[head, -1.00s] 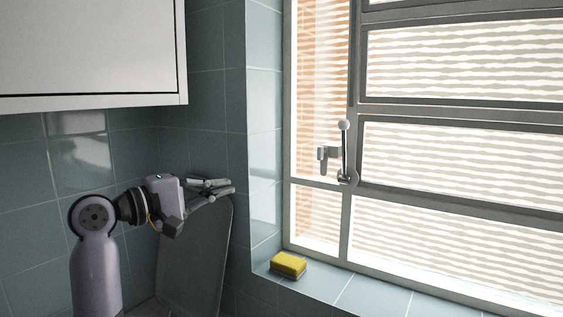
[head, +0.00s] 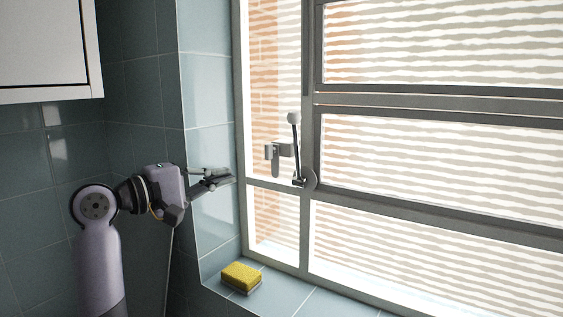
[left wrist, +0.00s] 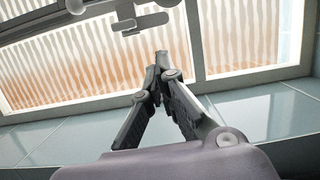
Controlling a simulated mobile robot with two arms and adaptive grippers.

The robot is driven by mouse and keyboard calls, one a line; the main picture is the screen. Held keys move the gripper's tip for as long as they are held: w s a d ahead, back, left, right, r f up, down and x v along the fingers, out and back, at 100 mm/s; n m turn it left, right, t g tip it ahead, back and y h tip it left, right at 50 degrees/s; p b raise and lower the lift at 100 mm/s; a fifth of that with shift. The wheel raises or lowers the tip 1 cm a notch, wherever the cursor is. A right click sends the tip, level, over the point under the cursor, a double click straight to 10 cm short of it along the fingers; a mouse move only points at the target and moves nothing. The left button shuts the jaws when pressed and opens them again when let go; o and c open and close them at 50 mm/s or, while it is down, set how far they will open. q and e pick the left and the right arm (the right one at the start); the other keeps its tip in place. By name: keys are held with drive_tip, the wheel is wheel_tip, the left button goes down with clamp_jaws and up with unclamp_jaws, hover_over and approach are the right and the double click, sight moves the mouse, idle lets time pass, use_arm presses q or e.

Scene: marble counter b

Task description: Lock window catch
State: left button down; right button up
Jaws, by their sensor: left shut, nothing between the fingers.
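The lever stands nearly upright, tilted slightly left. A metal bracket (head: 277,155) sits left of it. My left gripper (head: 230,177) is left of the bracket in the head view, apart from it, shut and empty. In the left wrist view, the fingertips of my left gripper (left wrist: 157,60) meet below the bracket (left wrist: 147,22), with a gap between. My right gripper is out of view.
A yellow sponge (head: 242,275) lies on the tiled sill (head: 285,298) below the window. A white cabinet (head: 45,50) hangs at the upper left. The tiled window reveal (head: 212,150) stands beside my left gripper. The space before the catch is clear.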

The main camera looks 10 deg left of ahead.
use_arm(q)
drive_tip(key=p+x, duration=0.2)
drive_tip(key=x, duration=0.6)
drive_tip(key=shift+w+d+r+p, duration=0.25)
drive_tip(key=shift+w+r+p, duration=0.05)
drive_tip(key=shift+p, duration=0.1)
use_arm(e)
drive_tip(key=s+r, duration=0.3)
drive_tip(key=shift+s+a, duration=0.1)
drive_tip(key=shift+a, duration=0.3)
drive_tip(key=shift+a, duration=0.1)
use_arm(q)
drive_tip(key=shift+d+f+n+p, duration=0.1)
drive_tip(key=shift+f+n+p, duration=0.05)
drive_tip(key=shift+n+p, duration=0.25)
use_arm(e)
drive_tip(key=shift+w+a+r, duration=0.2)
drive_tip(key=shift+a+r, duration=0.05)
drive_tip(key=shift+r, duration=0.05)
use_arm(q)
drive_tip(key=shift+f+n, duration=0.1)
drive_tip(key=shift+n, duration=0.2)
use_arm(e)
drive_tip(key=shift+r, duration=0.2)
